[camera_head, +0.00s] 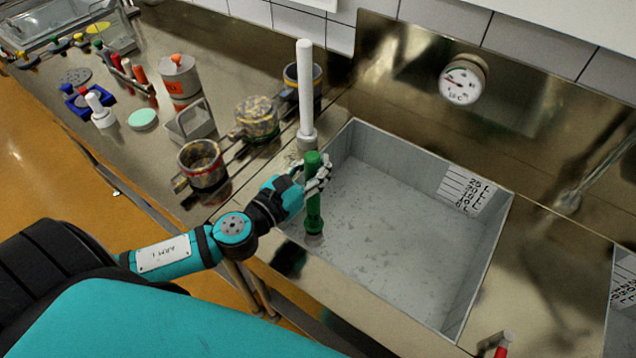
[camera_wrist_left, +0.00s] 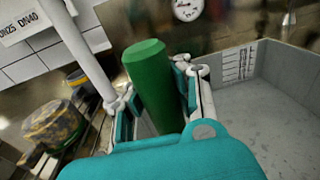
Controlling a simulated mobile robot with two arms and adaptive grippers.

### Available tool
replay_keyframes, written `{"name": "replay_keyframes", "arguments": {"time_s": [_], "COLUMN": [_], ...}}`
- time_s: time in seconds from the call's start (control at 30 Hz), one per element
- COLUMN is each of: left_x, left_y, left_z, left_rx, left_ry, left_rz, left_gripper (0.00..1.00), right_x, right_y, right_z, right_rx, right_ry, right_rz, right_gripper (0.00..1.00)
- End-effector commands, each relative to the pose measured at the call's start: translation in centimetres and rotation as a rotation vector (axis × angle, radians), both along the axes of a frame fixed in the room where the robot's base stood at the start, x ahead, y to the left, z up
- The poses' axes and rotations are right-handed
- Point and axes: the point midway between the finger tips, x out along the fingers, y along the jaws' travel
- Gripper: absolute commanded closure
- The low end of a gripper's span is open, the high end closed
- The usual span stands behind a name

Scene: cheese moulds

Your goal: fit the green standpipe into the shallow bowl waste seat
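The green standpipe (camera_head: 314,208) is upright at the near left corner of the grey sink. My left gripper (camera_head: 318,178) has its fingers around the pipe's upper part, and its top sticks out above them. In the left wrist view the green pipe (camera_wrist_left: 152,85) is between the finger pads of my left gripper (camera_wrist_left: 158,105), leaning relative to them. A small grey round piece (camera_head: 314,239) shows just under the pipe's dark foot. I cannot tell whether it is the bowl seat or whether the foot is in it. My right gripper is out of view.
A white standpipe (camera_head: 305,85) stands upright close behind my left gripper. The sink (camera_head: 400,240) looks empty, with a level scale on its wall. A dial gauge (camera_head: 462,82) hangs behind.

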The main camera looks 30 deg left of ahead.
Motion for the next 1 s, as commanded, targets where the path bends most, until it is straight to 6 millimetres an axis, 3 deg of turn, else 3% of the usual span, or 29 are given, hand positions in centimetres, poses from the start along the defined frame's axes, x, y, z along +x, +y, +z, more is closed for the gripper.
{"name": "replay_keyframes", "arguments": {"time_s": [0.27,0.7,0.73,0.9,1.0], "left_x": [0.0,0.0,0.0,0.0,0.0], "left_y": [0.0,0.0,0.0,0.0,0.0], "left_z": [-3.7,-4.4,-4.2,-4.2,-4.2], "left_rx": [-0.001,0.0,0.0,0.0,0.0], "left_ry": [0.001,0.0,0.0,0.001,0.001], "left_rz": [0.002,0.0,0.0,0.0,0.0], "left_gripper": [1.0,1.0,0.92,0.69,0.61], "right_x": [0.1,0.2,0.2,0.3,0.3], "right_y": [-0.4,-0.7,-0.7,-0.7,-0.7], "right_z": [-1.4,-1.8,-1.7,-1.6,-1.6], "right_rx": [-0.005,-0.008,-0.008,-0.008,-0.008], "right_ry": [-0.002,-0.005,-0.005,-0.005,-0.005], "right_rz": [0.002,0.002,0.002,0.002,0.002], "right_gripper": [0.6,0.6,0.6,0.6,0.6]}}
